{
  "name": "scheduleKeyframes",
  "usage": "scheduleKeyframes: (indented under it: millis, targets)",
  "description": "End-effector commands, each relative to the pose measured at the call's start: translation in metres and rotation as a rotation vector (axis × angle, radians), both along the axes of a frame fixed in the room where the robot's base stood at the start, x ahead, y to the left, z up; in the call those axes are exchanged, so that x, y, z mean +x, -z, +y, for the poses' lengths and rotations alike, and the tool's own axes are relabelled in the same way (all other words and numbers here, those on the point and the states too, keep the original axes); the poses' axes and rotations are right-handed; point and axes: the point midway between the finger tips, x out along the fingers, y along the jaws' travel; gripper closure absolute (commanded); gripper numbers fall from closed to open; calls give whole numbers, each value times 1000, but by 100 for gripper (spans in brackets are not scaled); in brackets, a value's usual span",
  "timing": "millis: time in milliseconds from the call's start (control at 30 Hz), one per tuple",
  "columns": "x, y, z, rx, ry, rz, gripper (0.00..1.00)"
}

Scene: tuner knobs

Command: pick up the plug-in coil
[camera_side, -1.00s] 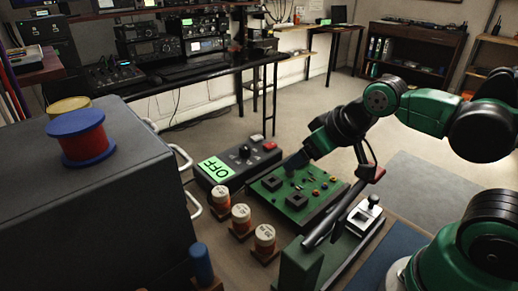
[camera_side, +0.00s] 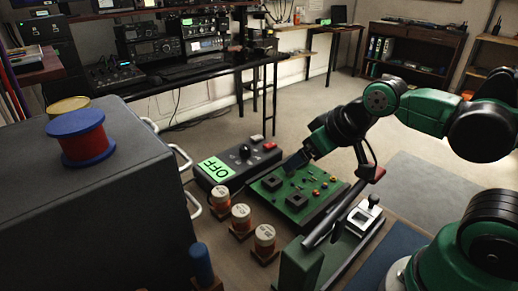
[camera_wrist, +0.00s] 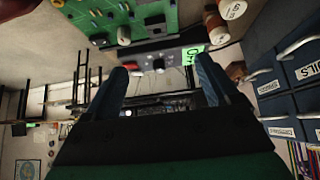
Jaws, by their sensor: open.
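Several plug-in coils are in view, copper-coloured with white lettered tops. In the side view, three stand upright in a row on small wooden bases: a far one (camera_side: 221,203), a middle one (camera_side: 241,218) and a near one (camera_side: 264,239). Two show in the wrist view at the top right, one at the edge (camera_wrist: 234,9) and one below it (camera_wrist: 215,28). My gripper (camera_side: 287,167) is above the far part of the green circuit board, apart from the coils. In the wrist view my gripper (camera_wrist: 162,77) has its two fingers wide apart with nothing between them.
The green circuit board (camera_side: 318,191) lies right of the coils. A grey box with a green OFF display (camera_side: 215,170) stands behind them. A dark cabinet (camera_side: 110,185) with handles and a blue-red spool (camera_side: 82,138) fills the left. A blue cylinder (camera_side: 201,263) stands in front.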

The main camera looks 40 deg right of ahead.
Motion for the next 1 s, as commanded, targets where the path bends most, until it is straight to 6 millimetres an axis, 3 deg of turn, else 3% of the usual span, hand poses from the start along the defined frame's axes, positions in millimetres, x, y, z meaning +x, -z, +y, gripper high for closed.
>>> scheduleKeyframes:
  millis: [267, 700, 1000]
  targets:
    - [1, 2, 6, 17, 0, 33, 19]
    - [-6, 47, 91, 87, 134, 528, 19]
    - [-13, 65, 106, 59, 189, 622, 19]
